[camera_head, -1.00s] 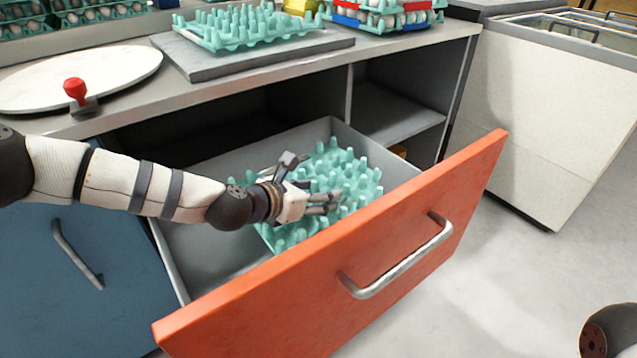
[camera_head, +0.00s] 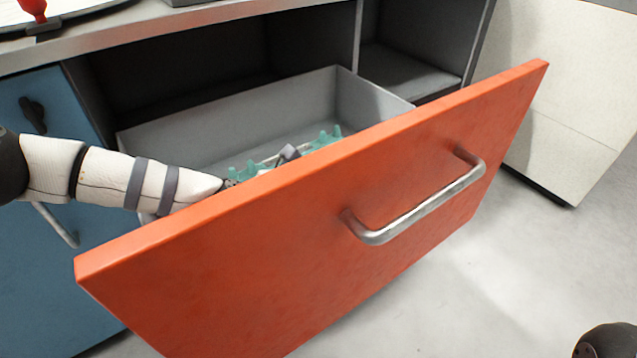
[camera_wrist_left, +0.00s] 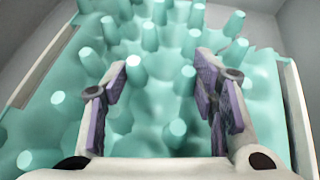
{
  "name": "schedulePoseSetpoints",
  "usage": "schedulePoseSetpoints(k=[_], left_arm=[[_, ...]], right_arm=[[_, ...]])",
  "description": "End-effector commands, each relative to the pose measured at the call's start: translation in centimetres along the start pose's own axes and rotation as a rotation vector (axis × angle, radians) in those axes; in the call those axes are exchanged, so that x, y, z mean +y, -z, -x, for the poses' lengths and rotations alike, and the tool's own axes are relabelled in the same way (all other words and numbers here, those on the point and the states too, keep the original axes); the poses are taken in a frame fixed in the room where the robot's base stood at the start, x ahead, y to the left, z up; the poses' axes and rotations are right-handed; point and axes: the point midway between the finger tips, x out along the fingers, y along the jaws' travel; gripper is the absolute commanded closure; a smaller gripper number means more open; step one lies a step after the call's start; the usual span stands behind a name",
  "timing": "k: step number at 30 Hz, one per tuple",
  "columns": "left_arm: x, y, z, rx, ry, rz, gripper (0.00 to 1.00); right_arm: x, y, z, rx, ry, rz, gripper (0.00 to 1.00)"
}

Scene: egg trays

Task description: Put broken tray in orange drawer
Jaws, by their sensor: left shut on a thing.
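The orange drawer (camera_head: 300,235) stands pulled open, with its orange front and metal handle facing me and a grey interior behind. A turquoise tray (camera_head: 328,138) with raised pegs is inside the drawer; the front hides most of it in the head view. The tray also fills the left wrist view (camera_wrist_left: 145,110). My left gripper (camera_wrist_left: 164,80) is shut on the tray, with a finger on each side of a part of it. In the head view only a bit of this gripper shows above the drawer front. My right gripper is out of view.
The grey counter (camera_head: 190,15) lies above the drawer, with a red-handled stamp (camera_head: 36,12) at its left. A blue cabinet door (camera_head: 30,270) is at the left. A white cabinet (camera_head: 570,90) stands at the right. The floor on the right is clear.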

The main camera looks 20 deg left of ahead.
Motion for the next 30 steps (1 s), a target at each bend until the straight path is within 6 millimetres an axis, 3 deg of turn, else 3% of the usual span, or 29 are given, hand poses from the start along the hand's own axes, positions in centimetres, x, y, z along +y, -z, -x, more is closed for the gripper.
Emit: schedulePoseSetpoints(k=[24, 25, 27, 30], left_arm=[[0.0, 1.5, -0.9, -0.001, 0.000, 0.000, 0.80], [0.0, 1.5, -0.9, -0.001, 0.000, 0.000, 0.43], [0.0, 1.5, -0.9, -0.001, 0.000, 0.000, 0.27], [0.0, 1.6, -0.9, 0.000, 0.000, 0.000, 0.24]], right_arm=[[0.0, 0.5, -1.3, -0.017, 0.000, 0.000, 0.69], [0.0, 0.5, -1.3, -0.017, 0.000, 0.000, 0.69], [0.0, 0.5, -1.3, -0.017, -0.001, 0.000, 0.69], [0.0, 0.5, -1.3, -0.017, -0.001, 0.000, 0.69]])
